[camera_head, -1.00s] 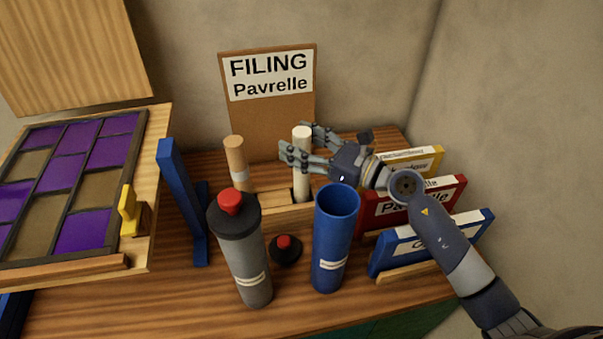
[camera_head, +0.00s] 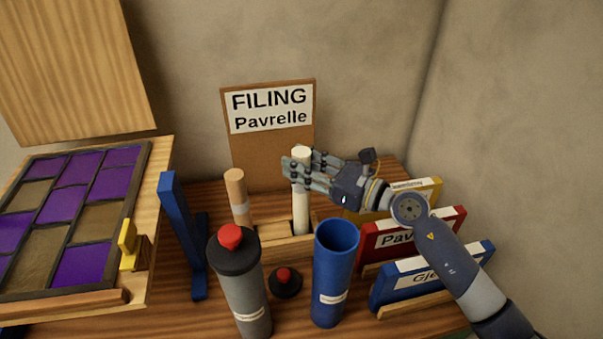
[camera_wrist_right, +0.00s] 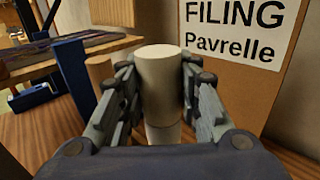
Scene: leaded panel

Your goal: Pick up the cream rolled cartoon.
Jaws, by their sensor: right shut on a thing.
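The cream rolled cartoon (camera_head: 301,213) stands upright in a slot of the wooden rack (camera_head: 272,252). My right gripper (camera_head: 302,172) is shut on its upper part. In the right wrist view the cream roll (camera_wrist_right: 160,75) stands between the two fingers of my right gripper (camera_wrist_right: 160,92), which touch it from both sides. The roll's top end rises a little above the fingers. Its lower end is hidden in the rack. My left gripper is not in view.
A tan roll (camera_head: 238,197) stands left in the rack. A grey tube with a red cap (camera_head: 243,290), an open blue tube (camera_head: 334,270) and a dark lid (camera_head: 286,282) are in front. Folders (camera_head: 437,271) stand right; a FILING sign (camera_head: 272,130) stands behind; the leaded panel (camera_head: 70,215) lies left.

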